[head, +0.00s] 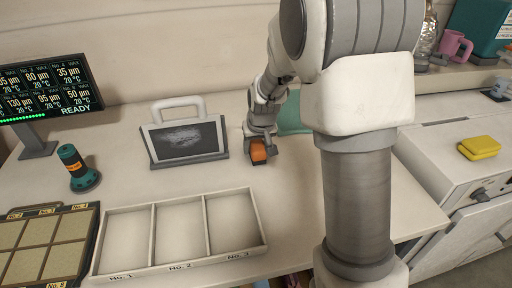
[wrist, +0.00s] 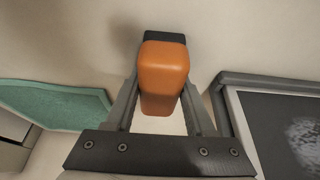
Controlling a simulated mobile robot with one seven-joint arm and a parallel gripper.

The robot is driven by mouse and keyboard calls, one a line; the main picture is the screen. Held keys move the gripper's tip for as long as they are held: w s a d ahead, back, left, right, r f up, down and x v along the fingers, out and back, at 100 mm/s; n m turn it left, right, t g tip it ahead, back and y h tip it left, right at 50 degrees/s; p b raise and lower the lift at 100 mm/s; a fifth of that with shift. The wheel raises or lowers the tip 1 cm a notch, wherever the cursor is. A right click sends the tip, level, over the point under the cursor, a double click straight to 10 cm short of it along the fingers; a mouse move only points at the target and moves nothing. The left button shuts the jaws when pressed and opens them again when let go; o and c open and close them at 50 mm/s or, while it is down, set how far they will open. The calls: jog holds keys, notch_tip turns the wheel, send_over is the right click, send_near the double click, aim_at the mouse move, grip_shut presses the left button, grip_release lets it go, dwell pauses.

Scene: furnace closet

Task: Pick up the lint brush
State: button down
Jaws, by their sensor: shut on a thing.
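The lint brush (head: 258,151) is an orange block with a dark edge, at the middle of the white counter. In the wrist view the lint brush (wrist: 163,65) fills the space between the two fingers, with its black part at the far end. My gripper (head: 261,140) is shut on it from above. In the wrist view my gripper (wrist: 162,88) has one finger on each side of the orange body. I cannot tell whether the brush touches the counter.
A framed screen with a handle (head: 187,140) stands just left of my gripper. A teal thing (head: 294,115) is close on the right, partly behind my arm. A three-compartment tray (head: 180,232) lies in front. A dark green cylinder (head: 76,166) and a display (head: 50,90) are further left.

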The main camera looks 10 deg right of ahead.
aim_at(256, 141)
jog(key=shift+r, duration=0.1)
jog(key=shift+r+p, duration=0.4)
jog(key=shift+r, duration=0.15)
notch_tip(256, 141, up, 4)
jog(key=shift+f+p, duration=0.25)
jog(key=shift+p, duration=0.05)
jog(key=s+d+r, duration=0.6)
jog(key=s+d, duration=0.2)
jog(key=shift+s+r, duration=0.2)
jog(key=shift+r, duration=0.15)
jog(key=c, duration=0.9)
grip_release()
jog(key=c, duration=0.5)
jog(key=shift+c, duration=0.2)
